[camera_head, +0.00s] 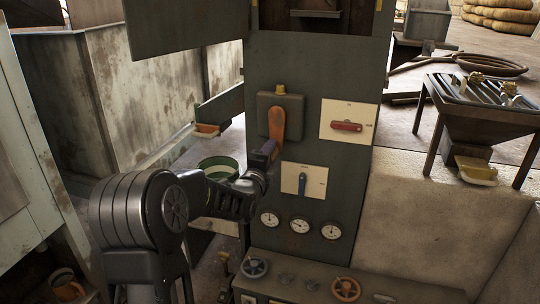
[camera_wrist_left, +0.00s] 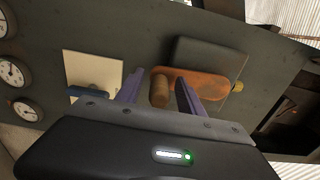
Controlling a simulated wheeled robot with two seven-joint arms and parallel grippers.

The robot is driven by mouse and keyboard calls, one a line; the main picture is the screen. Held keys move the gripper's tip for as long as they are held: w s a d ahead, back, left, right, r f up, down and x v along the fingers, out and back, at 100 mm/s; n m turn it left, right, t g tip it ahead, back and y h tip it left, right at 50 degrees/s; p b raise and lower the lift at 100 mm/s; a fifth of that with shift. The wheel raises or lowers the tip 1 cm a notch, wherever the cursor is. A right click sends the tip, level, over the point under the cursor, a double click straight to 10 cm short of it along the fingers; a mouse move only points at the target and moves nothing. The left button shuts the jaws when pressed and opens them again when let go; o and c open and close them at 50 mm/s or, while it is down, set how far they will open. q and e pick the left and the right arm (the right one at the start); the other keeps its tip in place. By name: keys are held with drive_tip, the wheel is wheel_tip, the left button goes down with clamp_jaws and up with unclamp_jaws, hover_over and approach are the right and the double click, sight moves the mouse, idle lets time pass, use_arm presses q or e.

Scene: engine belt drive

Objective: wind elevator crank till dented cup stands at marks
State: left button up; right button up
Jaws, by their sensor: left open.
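The orange crank (camera_head: 277,122) hangs downward from a dark box (camera_head: 280,103) on the tall grey-green panel. In the left wrist view the crank (camera_wrist_left: 205,82) has a brown cylindrical handle (camera_wrist_left: 160,91). My left gripper (camera_head: 272,148) is at the crank's lower end. In the left wrist view its open fingers (camera_wrist_left: 158,90) are on either side of the handle; I cannot tell whether they touch it. An orange-brown cup (camera_head: 206,129) is at the panel's left side, and a yellow one (camera_head: 476,170) is under the right hopper. I cannot tell which cup is dented, and I make out no marks.
A red-handled switch (camera_head: 346,126) and a blue-handled switch (camera_head: 302,183) are on the panel near the crank. Several gauges (camera_head: 299,225) and handwheels (camera_head: 346,288) are below. A green-rimmed tub (camera_head: 219,161) is behind my left arm. A hopper (camera_head: 470,118) stands at right.

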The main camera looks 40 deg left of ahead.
use_arm(q)
drive_tip(key=shift+s, duration=0.15)
drive_tip(key=p+v, duration=0.1)
drive_tip(key=v, duration=0.6)
drive_tip(key=shift+s, duration=0.25)
drive_tip(key=shift+d, duration=0.1)
